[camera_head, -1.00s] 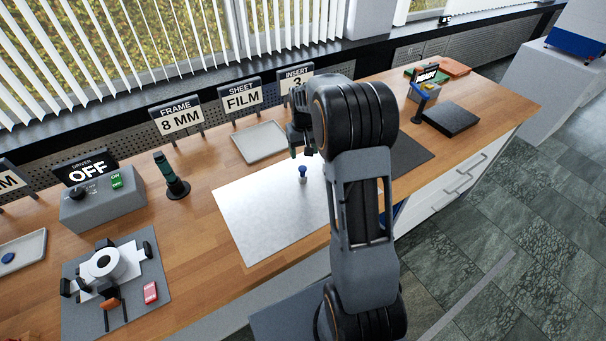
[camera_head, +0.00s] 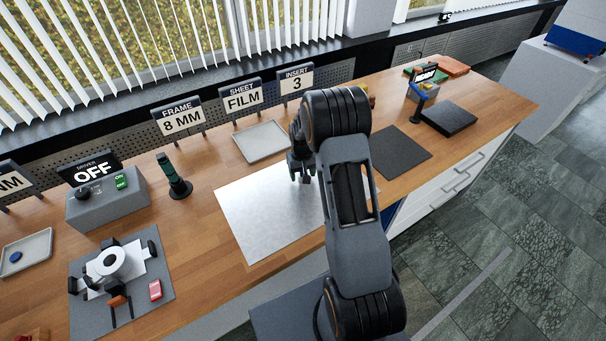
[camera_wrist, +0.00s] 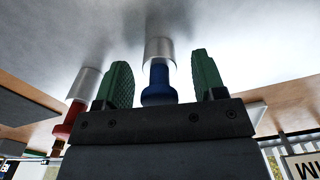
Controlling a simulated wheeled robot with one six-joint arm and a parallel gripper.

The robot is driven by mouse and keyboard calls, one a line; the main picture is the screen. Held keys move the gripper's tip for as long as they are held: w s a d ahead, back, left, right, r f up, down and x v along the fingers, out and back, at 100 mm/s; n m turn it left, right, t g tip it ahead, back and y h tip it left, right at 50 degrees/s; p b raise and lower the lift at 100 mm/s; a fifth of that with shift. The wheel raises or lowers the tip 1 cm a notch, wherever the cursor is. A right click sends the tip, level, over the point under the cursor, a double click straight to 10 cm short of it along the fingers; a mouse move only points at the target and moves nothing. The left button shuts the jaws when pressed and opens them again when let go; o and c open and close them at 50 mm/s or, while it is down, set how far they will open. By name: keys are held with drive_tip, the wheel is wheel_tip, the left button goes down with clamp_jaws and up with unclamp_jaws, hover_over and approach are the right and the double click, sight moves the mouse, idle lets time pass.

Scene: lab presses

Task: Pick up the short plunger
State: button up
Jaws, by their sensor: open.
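In the wrist view, a plunger with a blue knob (camera_wrist: 159,88) and a pale cylinder stands on the metal sheet, between the two green fingers of my gripper (camera_wrist: 160,62). There is a gap on each side, so the fingers are open around it and not clamped. A second plunger with a red knob (camera_wrist: 70,121) and pale cylinder stands outside the fingers, to the left. I cannot tell from these views which one is the short one. In the head view, my gripper (camera_head: 302,173) is low over the metal sheet (camera_head: 262,218). Both plungers are hidden there.
A grey tray (camera_head: 262,142) lies behind the sheet, and a dark mat (camera_head: 400,152) lies to its right. A dark green-topped tool (camera_head: 174,178) stands left of the sheet. The driver box (camera_head: 108,203) and a roll fixture (camera_head: 112,266) are further left.

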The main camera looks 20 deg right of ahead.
drive_tip(key=shift+c, duration=0.2)
drive_tip(key=c, duration=1)
